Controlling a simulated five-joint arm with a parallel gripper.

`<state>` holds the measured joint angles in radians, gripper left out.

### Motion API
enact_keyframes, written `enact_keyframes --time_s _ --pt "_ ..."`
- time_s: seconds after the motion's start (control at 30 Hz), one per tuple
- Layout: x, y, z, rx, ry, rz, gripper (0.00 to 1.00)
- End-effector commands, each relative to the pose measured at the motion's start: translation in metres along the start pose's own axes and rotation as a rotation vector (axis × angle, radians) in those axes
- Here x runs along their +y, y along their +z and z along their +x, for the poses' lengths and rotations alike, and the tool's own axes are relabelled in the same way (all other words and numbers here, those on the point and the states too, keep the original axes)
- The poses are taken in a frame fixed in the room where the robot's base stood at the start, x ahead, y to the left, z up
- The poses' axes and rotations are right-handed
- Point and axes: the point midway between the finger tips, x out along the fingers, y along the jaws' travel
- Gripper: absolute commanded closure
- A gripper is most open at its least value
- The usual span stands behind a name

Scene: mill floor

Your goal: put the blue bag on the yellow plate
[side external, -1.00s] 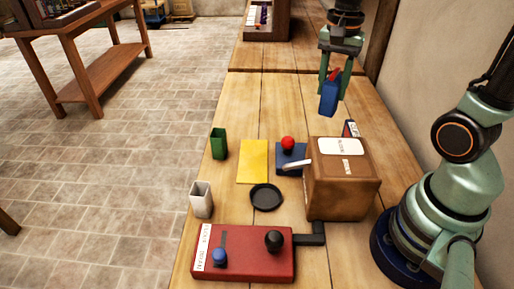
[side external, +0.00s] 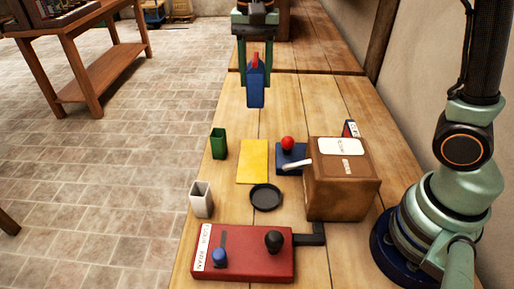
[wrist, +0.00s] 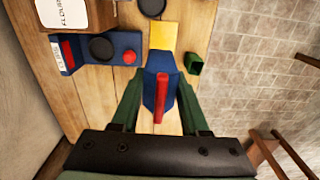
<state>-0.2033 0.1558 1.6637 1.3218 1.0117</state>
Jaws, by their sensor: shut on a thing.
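My gripper (side external: 255,75) is shut on the blue bag (side external: 255,92), which has a red strip along its top. The bag hangs upright in the air above the table, beyond the yellow plate in the side view. The yellow plate (side external: 253,161) is a flat rectangle lying on the table. In the wrist view, the blue bag (wrist: 153,92) sits between my fingers and the yellow plate (wrist: 163,36) shows just past it, partly covered by the bag at its lower edge.
A green cup (side external: 219,143) stands left of the plate. A blue block with a red ball (side external: 288,143) and a brown box (side external: 343,190) stand to the right. A black dish (side external: 266,197), a white cup (side external: 201,199) and a red lever box (side external: 243,254) are nearer. The table beyond the plate is clear.

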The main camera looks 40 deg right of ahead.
Motion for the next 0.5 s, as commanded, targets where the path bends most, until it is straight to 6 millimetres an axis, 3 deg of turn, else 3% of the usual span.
enact_keyframes --time_s 0.17,0.5 --pt "-0.009 0.006 0.020 -0.002 0.004 -0.027 1.00" --pt "-0.008 0.006 0.102 -0.003 0.005 -0.024 1.00"
